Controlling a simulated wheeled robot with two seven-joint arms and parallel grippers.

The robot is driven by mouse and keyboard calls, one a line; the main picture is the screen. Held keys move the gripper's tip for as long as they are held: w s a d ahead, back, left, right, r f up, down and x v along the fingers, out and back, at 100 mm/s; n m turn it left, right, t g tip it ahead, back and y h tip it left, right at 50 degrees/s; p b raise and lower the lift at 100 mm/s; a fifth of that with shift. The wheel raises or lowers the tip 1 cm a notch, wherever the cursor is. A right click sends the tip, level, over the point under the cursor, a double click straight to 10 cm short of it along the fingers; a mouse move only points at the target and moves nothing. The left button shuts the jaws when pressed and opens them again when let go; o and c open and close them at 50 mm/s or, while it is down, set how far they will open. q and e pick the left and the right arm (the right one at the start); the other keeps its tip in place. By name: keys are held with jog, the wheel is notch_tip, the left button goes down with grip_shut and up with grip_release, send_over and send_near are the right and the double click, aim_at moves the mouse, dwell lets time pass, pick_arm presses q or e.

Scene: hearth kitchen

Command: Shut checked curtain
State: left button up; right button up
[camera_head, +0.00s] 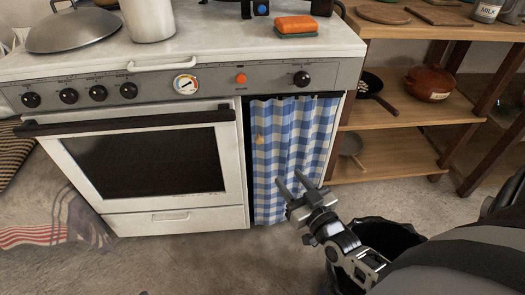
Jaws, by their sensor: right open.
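The blue-and-white checked curtain (287,144) hangs under the stove top, to the right of the oven. It covers most of the opening; a narrow dark gap shows at its left edge, beside the oven. A small tan knob or tab (259,139) shows near its left edge, at upper middle height. My right gripper (290,184) is open and empty in front of the curtain's lower part, below and right of the tab. I cannot tell whether its fingers touch the cloth. My left gripper is not in view.
The white oven (150,165) with a dark handle stands left of the curtain. Wooden shelves (390,157) with pans and a red-brown pot (428,83) stand to the right. A black bin (385,237) is on the floor, partly behind my right arm. A striped cloth (50,234) lies at left.

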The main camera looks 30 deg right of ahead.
aim_at(261, 141)
jog(key=w+b, duration=0.1)
jog(key=w, duration=0.3)
jog(key=w+b, duration=0.1)
jog(key=w, duration=0.4)
jog(key=w+b, duration=0.1)
jog(key=w, duration=0.4)
jog(key=shift+d, duration=0.3)
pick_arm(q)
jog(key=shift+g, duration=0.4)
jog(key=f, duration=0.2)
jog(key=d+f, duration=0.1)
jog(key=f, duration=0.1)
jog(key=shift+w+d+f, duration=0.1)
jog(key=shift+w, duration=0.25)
pick_arm(e)
jog(key=shift+w, duration=0.45)
jog(key=shift+r, duration=0.1)
grip_shut()
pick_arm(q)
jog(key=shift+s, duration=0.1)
